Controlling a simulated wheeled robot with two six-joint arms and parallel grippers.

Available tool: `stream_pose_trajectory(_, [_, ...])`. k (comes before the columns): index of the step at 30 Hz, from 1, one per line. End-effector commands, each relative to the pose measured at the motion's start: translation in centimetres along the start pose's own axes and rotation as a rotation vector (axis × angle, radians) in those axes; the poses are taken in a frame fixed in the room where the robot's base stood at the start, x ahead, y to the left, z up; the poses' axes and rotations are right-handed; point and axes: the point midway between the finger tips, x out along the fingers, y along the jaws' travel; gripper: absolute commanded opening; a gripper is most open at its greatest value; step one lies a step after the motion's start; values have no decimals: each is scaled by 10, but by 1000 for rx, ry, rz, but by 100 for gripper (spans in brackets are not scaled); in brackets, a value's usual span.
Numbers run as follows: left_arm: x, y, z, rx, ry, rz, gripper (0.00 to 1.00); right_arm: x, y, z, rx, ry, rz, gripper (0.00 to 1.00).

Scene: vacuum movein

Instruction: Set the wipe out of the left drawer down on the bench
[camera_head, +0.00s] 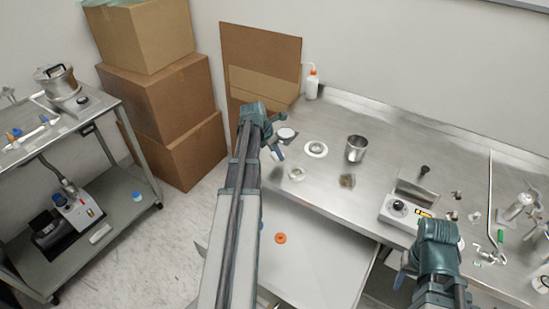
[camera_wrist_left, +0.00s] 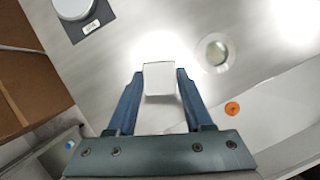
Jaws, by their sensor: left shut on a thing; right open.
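The white wipe (camera_wrist_left: 159,78) is a small folded square between the fingers of my left gripper (camera_wrist_left: 160,90) in the left wrist view. The gripper is shut on it, with the bench's bare metal top (camera_wrist_left: 120,40) beneath. I cannot tell the gap between wipe and bench. In the head view my left gripper (camera_head: 276,152) is at the bench's left end, and I cannot make out the wipe there. The open left drawer (camera_head: 310,250) holds an orange ring (camera_head: 280,238). My right gripper (camera_head: 402,278) is open and empty at the bench's front right.
A round-topped device (camera_head: 286,133), a small clear dish (camera_head: 297,173), a white ring-shaped dish (camera_head: 316,149) and a steel beaker (camera_head: 356,148) stand near my left gripper. A control box (camera_head: 405,210) stands further right. Cardboard boxes (camera_head: 175,100) are stacked at the left.

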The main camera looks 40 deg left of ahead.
Motion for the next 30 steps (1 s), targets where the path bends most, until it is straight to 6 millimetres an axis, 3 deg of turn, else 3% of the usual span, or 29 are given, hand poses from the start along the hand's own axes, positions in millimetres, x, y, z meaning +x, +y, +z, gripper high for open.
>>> stream_pose_trajectory(8, [3,13,2,-1,0,0,0,2,0,0,0,0,0,50])
stream_pose_trajectory(16, [35,13,-12,0,0,0,0,37,-4,-2,0,0,0,50])
stream_pose_trajectory(30, [39,13,-13,0,0,0,0,41,-4,-2,0,0,0,50])
